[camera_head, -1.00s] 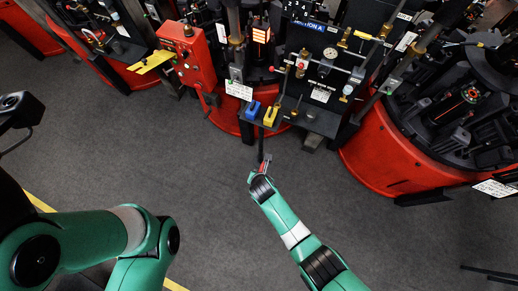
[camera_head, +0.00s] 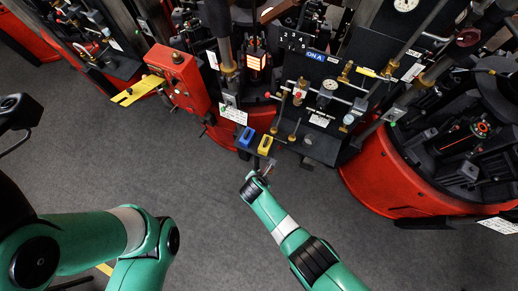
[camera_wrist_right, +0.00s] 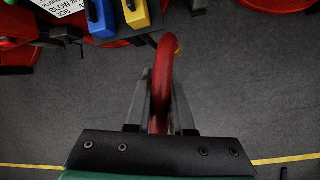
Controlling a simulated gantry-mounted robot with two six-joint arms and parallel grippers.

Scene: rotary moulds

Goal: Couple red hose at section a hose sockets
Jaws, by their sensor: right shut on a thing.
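My right gripper (camera_wrist_right: 160,105) is shut on the red hose (camera_wrist_right: 163,75), which curves up between the fingers in the right wrist view. In the head view, this gripper (camera_head: 262,169) is just in front of the small shelf with blue and yellow blocks; the hose is too small to make out there. The section A panel (camera_head: 313,78) has a blue sign (camera_head: 317,56), a gauge, brass fittings and red-tipped parts. I cannot tell which fittings are the hose sockets. My left arm shows at the lower left, but its gripper is out of view.
A blue block (camera_head: 246,136) and a yellow block (camera_head: 265,145) sit on the shelf close ahead of my right gripper. A red control box (camera_head: 181,77) stands to the left, with a yellow plate beside it. A red round machine base (camera_head: 385,190) is at right. The grey floor in front is clear.

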